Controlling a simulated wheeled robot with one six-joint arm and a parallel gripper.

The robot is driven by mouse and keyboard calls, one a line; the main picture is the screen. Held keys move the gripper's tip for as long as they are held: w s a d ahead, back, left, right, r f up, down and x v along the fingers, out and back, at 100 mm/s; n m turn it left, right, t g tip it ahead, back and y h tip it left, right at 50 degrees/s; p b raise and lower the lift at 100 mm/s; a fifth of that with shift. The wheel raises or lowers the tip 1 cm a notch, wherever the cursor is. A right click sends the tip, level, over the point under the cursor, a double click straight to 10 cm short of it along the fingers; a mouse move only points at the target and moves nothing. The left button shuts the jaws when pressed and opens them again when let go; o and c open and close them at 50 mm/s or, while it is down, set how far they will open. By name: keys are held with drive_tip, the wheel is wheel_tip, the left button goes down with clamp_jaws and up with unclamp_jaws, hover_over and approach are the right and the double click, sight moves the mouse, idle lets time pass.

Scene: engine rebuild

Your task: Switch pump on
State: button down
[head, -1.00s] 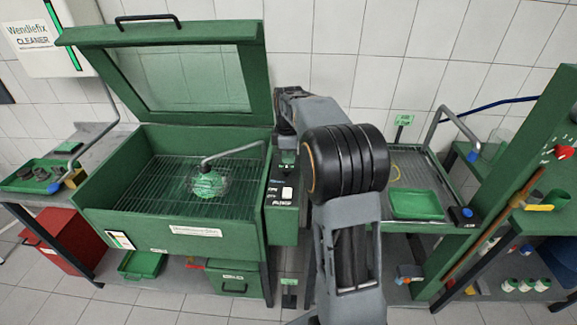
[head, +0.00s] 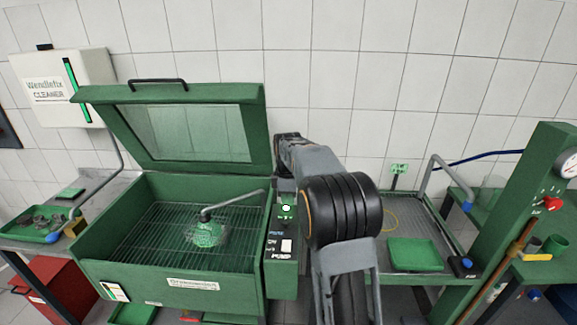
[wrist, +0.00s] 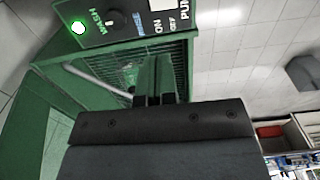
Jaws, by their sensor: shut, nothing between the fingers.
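The control panel (head: 281,228) is on the right side of the green parts washer (head: 190,285). In the wrist view the panel (wrist: 138,14) shows at the top, with the words WASH, ON, OFF and part of PUMP. A green lamp (wrist: 78,28) glows by WASH, and a dark knob (wrist: 113,18) sits beside it. A white piece (wrist: 160,4) by the pump lettering is cut by the frame edge; I cannot tell its switch position. My gripper (wrist: 154,84) is shut and empty, apart from the panel. In the head view its fingertips are hidden.
The washer lid (head: 185,130) stands open, and a bent spout (head: 230,203) hangs over its grating. A bench with a green tray (head: 414,254) and a green post (head: 510,230) stand to the right. A wall box (head: 62,88) hangs at the left.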

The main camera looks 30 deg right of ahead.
wheel_tip(320, 180, up, 11)
drive_tip(key=w+b, duration=0.1)
drive_tip(key=shift+w+d+f, duration=0.15)
drive_tip(key=shift+d+f, duration=0.05)
drive_tip(key=shift+d, duration=0.15)
idle(0.4)
